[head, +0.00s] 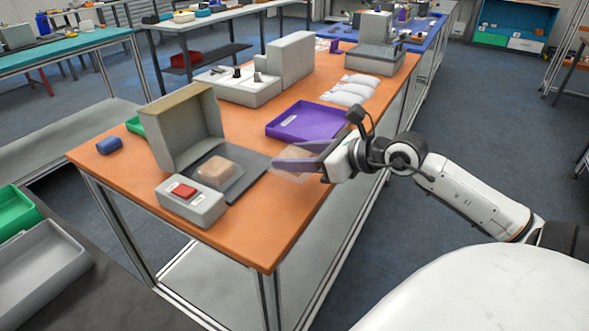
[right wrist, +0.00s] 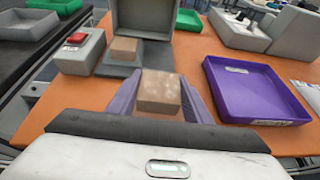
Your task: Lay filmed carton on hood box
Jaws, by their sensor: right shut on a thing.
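My right gripper (head: 300,163) is shut on a carton (right wrist: 159,91), held between purple fingers above the near right part of the table. In the head view a translucent film (head: 288,178) shows around it, partly hidden by a finger. A grey open-fronted hood box (head: 186,127) stands on the table to the left of the gripper. A grey plate (head: 247,180) lies at its opening, and a tan, film-wrapped carton (head: 214,166) rests there; it also shows in the right wrist view (right wrist: 124,49). The held carton is apart from it. My left gripper is not in view.
A grey box with a red button (head: 193,203) stands in front of the plate. A purple tray (head: 303,125), a grey device (head: 240,88) and white pouches (head: 349,90) lie farther back on the orange table (head: 255,235). A blue cylinder (head: 109,145) lies at the left edge.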

